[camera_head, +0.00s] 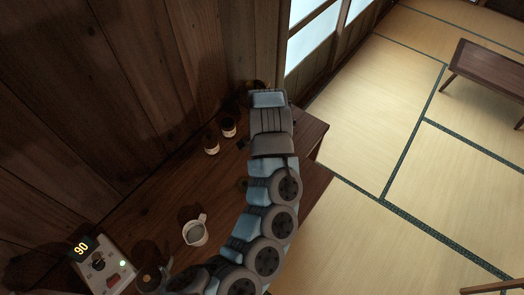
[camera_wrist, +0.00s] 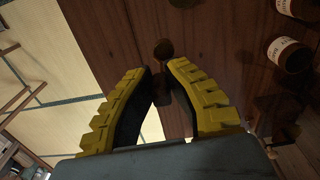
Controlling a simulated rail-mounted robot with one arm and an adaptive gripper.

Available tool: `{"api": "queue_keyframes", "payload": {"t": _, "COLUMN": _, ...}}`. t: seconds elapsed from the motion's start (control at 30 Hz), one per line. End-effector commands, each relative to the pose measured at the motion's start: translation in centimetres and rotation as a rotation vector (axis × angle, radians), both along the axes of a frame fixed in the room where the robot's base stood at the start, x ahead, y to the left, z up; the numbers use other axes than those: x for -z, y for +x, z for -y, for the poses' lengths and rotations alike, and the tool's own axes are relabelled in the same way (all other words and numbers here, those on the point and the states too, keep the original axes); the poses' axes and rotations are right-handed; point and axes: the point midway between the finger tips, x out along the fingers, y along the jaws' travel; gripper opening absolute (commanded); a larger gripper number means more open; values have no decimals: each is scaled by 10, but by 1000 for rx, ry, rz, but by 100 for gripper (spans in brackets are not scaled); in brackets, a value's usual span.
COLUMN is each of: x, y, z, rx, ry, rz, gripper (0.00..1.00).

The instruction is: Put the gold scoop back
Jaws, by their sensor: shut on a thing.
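My gripper (camera_wrist: 160,72), with yellow ridged fingers, shows in the wrist view. Its fingertips are closed on a thin dark handle. The handle leads to a small round bowl, which I take for the scoop (camera_wrist: 163,49); it looks dark brown in the shade, and its gold colour does not show. The scoop is over the wooden counter near its edge; I cannot tell whether it touches the wood. In the head view my arm reaches to the counter's far end and hides the gripper and scoop.
Two labelled jars (camera_head: 211,145) (camera_head: 228,127) stand on the counter (camera_head: 160,195) left of my arm; they also show in the wrist view (camera_wrist: 290,55). A white pitcher (camera_head: 195,233) and a device reading 90 (camera_head: 97,262) are nearer. A low table (camera_head: 490,68) stands on the tatami.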

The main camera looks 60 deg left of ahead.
Motion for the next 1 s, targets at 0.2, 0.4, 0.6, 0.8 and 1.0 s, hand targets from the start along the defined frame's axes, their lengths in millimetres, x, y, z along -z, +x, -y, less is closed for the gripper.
{"api": "queue_keyframes", "payload": {"t": 0.2, "x": 7, "y": 1, "z": -13, "rx": -2, "ry": 6, "rz": -3, "gripper": 0}}
{"api": "queue_keyframes", "payload": {"t": 0.4, "x": 16, "y": 8, "z": -27, "rx": -3, "ry": 6, "rz": 0, "gripper": 0}}
{"api": "queue_keyframes", "payload": {"t": 0.6, "x": 18, "y": 14, "z": -36, "rx": -2, "ry": 9, "rz": 6, "gripper": 0}}
{"api": "queue_keyframes", "payload": {"t": 0.8, "x": 24, "y": 15, "z": -42, "rx": -3, "ry": 4, "rz": -1, "gripper": 0}}
{"api": "queue_keyframes", "payload": {"t": 1.0, "x": 30, "y": 19, "z": -50, "rx": -1, "ry": 3, "rz": -6, "gripper": 0}}
